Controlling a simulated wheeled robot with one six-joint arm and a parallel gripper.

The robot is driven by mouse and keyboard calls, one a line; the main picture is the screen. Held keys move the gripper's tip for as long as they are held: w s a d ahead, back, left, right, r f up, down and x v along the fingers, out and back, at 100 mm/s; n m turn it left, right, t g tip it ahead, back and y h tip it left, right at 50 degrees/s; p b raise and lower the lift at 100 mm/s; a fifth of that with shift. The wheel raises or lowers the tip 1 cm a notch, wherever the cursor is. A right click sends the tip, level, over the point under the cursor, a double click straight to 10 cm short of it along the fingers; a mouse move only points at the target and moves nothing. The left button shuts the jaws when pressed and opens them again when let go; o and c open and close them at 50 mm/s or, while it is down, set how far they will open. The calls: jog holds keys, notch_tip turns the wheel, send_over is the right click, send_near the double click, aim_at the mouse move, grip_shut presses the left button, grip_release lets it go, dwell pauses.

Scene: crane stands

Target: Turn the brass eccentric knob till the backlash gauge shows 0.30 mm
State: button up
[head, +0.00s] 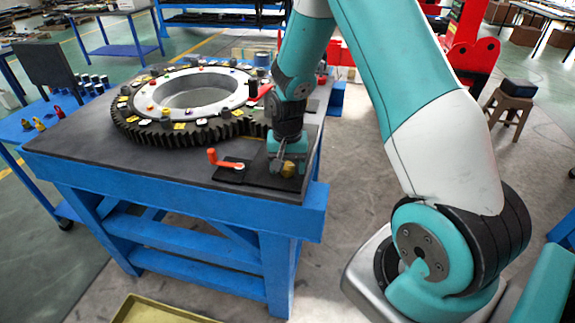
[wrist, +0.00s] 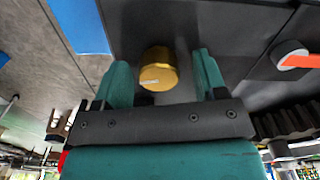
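The brass knob (head: 289,170) sits on a dark plate at the near right corner of the workbench. It also shows in the wrist view (wrist: 158,76), as a short gold cylinder with a small pale mark on its face. My gripper (head: 287,160) points down at the knob. In the wrist view my gripper (wrist: 161,62) is open, one teal finger on each side of the knob, with a visible gap on both sides. I cannot make out the backlash gauge or any reading in either view.
An orange-red lever (head: 224,160) with a pale pivot stands left of the knob; it also shows in the wrist view (wrist: 297,60). A large toothed ring gear (head: 165,133) lies on the blue-legged workbench (head: 90,159) behind it. A stool (head: 511,103) stands far right.

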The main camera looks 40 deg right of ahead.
aim_at(288, 165)
jog(key=shift+r, duration=0.1)
notch_tip(288, 165, up, 17)
jog(key=b, duration=0.1)
dwell(0.5)
jog(key=shift+r, duration=0.1)
jog(key=s+a+r+n+y, duration=0.2)
jog(key=s+a+n, duration=0.5)
jog(key=s+a, duration=0.4)
jog(key=s+a+r+n+y, duration=0.2)
jog(key=s+a+n, duration=0.6)
jog(key=s+a, duration=0.3)
jog(key=shift+s+a+r, duration=0.2)
jog(key=shift+a+r, duration=0.05)
jog(key=shift+r, duration=0.1)
jog(key=shift+c, duration=0.2)
dwell(0.5)
